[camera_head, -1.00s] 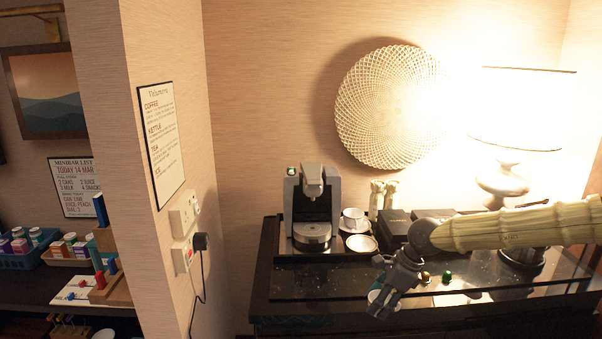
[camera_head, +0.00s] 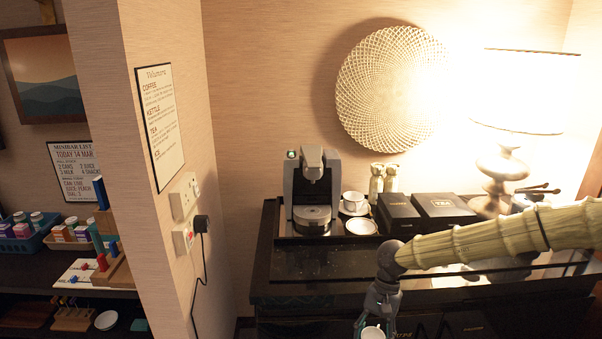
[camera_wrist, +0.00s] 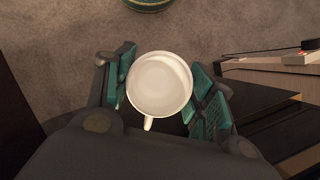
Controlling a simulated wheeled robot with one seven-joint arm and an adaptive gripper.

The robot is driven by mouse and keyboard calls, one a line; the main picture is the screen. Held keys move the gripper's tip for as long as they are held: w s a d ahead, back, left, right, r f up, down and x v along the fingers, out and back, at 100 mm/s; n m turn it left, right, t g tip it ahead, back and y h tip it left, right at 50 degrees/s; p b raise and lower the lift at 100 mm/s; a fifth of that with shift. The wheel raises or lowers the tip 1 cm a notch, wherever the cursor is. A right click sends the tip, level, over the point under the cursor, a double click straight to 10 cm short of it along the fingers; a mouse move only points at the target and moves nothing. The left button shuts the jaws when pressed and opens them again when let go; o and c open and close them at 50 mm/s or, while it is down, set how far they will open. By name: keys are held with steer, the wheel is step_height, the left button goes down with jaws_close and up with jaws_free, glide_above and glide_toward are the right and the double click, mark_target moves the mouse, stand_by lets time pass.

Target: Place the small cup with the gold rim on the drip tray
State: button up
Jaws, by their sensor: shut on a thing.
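My gripper (camera_wrist: 165,92) is shut on a small white cup (camera_wrist: 160,84), with green finger pads on either side of it. In the wrist view the cup is seen from above, its handle pointing to the bottom of the picture; a gold rim cannot be made out. In the head view the cup (camera_head: 373,332) shows at the bottom edge, in front of and below the counter top. The coffee machine (camera_head: 312,185) stands on the counter at the back left. Its round drip tray (camera_head: 312,213) is under the spout and looks empty.
Another white cup (camera_head: 353,199) on a saucer and a white plate (camera_head: 361,226) stand right of the machine. Dark boxes (camera_head: 440,208) and a lamp (camera_head: 501,165) are further right. The counter's front left (camera_head: 320,262) is clear. Carpet (camera_wrist: 60,60) lies below the cup.

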steer(key=s+f+n+h, duration=0.2)
steer(key=s+f+n, duration=0.2)
steer(key=n, duration=0.2)
steer(key=shift+s+a+f, duration=0.25)
steer(key=shift+a, duration=0.15)
steer(key=shift+a, duration=0.1)
stand_by(0.4)
